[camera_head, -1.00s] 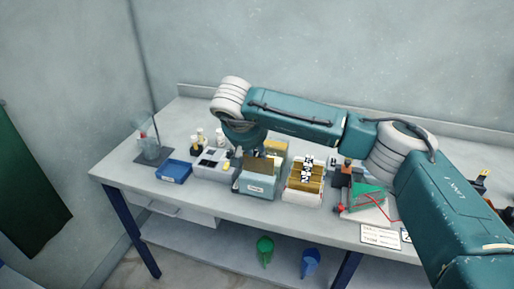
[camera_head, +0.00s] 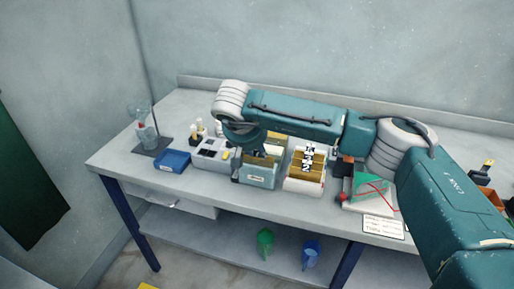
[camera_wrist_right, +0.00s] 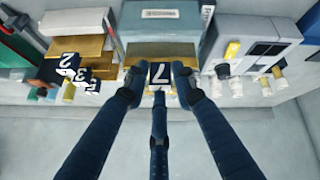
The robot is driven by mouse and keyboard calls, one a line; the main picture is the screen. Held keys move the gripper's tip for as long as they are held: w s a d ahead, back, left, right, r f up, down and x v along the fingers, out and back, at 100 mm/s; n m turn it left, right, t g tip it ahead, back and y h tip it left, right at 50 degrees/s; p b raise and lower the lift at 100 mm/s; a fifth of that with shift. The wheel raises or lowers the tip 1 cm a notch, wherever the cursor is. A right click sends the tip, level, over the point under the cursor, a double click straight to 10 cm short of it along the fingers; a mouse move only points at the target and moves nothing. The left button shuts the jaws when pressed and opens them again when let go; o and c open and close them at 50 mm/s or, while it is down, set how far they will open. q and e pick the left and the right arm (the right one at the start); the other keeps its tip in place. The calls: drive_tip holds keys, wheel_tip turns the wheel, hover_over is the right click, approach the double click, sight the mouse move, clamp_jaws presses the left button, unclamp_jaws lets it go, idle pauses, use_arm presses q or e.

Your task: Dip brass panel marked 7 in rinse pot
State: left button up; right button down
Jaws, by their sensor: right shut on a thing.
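My right gripper (camera_head: 260,153) is over the light blue pot (camera_head: 256,180) with a white label on its front. In the right wrist view its fingers (camera_wrist_right: 160,83) are shut on a brass panel with a black tag marked 7 (camera_wrist_right: 160,72). In the head view the panel's lower part appears hidden inside the pot, behind its front wall. The pot also shows in the right wrist view (camera_wrist_right: 160,32). I cannot tell the depth of the panel or see any liquid. My left gripper is not in view.
A white rack (camera_head: 303,187) with several numbered brass panels stands right of the pot. A grey block with dark wells (camera_head: 207,161) and a blue tray (camera_head: 172,161) are to its left. A stand with glassware (camera_head: 146,137) is at the far left.

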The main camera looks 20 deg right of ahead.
drive_tip(key=shift+f+b, duration=0.85)
drive_tip(key=shift+f, duration=0.5)
drive_tip(key=shift+f, duration=0.1)
idle(1.8)
wheel_tip(320, 180, up, 9)
drive_tip(key=p, duration=0.5)
drive_tip(key=shift+f, duration=0.2)
idle(0.5)
drive_tip(key=shift+s, duration=0.1)
idle(0.6)
